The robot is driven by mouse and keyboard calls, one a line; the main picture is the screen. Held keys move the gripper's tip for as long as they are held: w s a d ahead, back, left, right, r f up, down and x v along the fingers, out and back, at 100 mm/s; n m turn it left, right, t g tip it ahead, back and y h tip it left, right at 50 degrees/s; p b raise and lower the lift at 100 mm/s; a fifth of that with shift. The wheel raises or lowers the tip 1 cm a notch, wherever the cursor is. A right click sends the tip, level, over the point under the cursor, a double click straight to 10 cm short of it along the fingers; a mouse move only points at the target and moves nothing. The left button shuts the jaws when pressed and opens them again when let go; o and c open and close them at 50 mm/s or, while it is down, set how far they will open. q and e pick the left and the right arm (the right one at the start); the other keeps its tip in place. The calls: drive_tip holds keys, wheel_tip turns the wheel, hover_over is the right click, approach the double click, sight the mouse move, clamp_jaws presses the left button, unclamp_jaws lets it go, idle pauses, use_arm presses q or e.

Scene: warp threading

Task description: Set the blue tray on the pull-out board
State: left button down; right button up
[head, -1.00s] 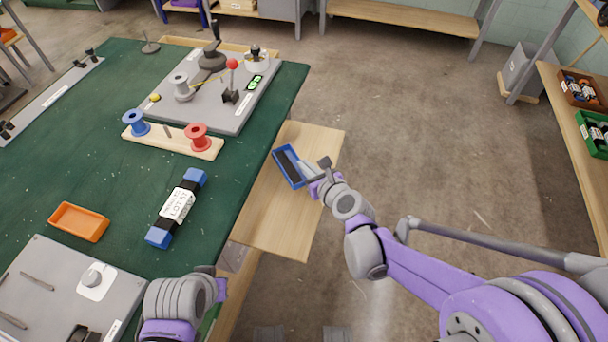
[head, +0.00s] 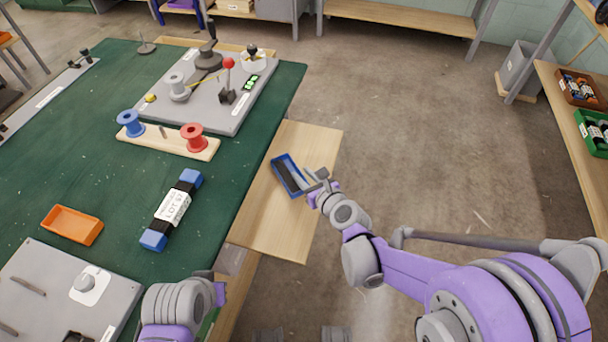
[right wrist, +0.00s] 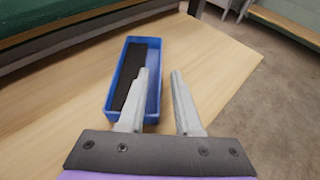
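The blue tray (head: 278,164) lies on the light wooden pull-out board (head: 275,225) beside the green table. It also shows in the right wrist view (right wrist: 118,105), with a dark strip inside along one side. My right gripper (head: 310,176) is at the tray's right side. In the right wrist view its two fingers (right wrist: 160,72) stand apart, one over the tray's near right part and the other outside it, with a gap between them. Nothing is clamped in them. My left gripper (head: 218,288) is low by the table's front edge, its fingers hidden.
On the green table are an orange tray (head: 72,226), a blue-ended labelled block (head: 172,208), a spool rack (head: 165,142) with a blue and a red spool, and grey fixtures. The board is bare around the blue tray. Open floor lies to the right.

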drive_tip(key=shift+r, duration=0.1)
drive_tip(key=shift+s+d+r, duration=0.1)
drive_tip(key=shift+s+r, duration=0.05)
drive_tip(key=shift+r, duration=0.05)
drive_tip(key=s+d+n+g+h, duration=0.2)
drive_tip(key=s+d+n, duration=0.3)
drive_tip(key=s+n, duration=0.4)
drive_tip(key=s+d+r+n+g+h+p, duration=0.1)
drive_tip(key=s+d+n, duration=0.4)
drive_tip(key=s+n, duration=0.5)
drive_tip(key=s+d+r+n+g+h+p, duration=0.1)
drive_tip(key=s+d+n+g+h, duration=0.2)
drive_tip(key=s+n, duration=0.6)
drive_tip(key=d+n+g, duration=0.1)
drive_tip(key=d+n, duration=0.1)
drive_tip(key=shift+s+d+r+n+g, duration=0.15)
drive_tip(key=shift+s+d+n+g, duration=0.15)
drive_tip(key=shift+d+n, duration=0.1)
